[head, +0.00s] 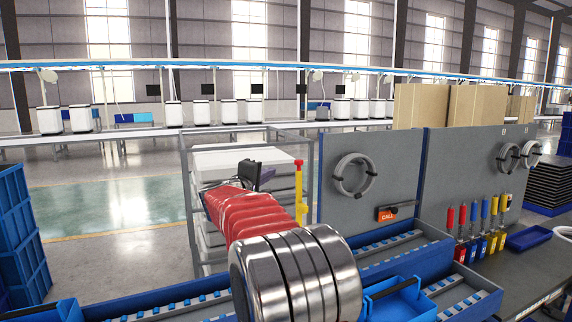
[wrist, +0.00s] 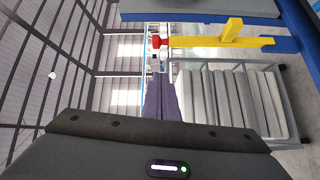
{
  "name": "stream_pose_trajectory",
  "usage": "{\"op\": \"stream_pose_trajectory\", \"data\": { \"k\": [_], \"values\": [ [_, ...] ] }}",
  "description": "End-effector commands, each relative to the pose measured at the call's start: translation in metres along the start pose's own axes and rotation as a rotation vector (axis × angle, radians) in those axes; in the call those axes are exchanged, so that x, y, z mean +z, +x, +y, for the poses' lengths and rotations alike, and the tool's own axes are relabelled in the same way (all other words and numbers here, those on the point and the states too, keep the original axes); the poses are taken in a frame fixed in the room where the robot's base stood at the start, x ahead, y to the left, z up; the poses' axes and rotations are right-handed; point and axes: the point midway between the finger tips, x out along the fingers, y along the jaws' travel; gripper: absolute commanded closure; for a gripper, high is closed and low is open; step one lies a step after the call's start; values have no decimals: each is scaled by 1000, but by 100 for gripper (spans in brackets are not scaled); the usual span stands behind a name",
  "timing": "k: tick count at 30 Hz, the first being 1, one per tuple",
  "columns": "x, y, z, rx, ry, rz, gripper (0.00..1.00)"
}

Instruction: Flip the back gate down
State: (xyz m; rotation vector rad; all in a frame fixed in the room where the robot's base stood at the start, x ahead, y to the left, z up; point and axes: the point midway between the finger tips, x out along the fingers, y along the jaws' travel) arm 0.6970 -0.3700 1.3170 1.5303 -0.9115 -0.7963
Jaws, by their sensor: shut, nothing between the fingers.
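A yellow upright bar with a red cap (head: 299,190) stands at the edge of the grey panel, just right of my arm. It looks like the gate part, but I cannot be sure. In the wrist view the yellow bar (wrist: 205,41) lies sideways across the top, with a short yellow side branch and its red end (wrist: 158,41) pointing left. My gripper (head: 252,172) is at the far end of my red-sleeved arm, left of the bar and apart from it in the picture. In the wrist view my gripper's fingers (wrist: 160,82) are shut and empty, below the red end.
A wire-frame cart (head: 187,185) with white panels stands behind my arm. A grey tool panel (head: 450,180) with hanging cable coils is at right. Blue trays (head: 400,250) fill the bench front. Blue crates (head: 20,230) are stacked at left; open floor lies between.

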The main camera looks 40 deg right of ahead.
Motion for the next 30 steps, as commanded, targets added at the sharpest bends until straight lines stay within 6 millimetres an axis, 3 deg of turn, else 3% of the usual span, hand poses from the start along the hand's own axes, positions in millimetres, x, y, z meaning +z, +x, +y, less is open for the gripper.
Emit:
{"op": "stream_pose_trajectory", "data": {
  "k": [3, 6, 20, 30],
  "values": [
    [-12, 19, 0, 55, -40, 19, 100],
    [-18, 27, 2, 81, -56, 29, 100],
    [-19, 30, 2, 88, -60, 32, 100],
    [-19, 60, 4, 88, -60, 30, 100]
  ]
}}
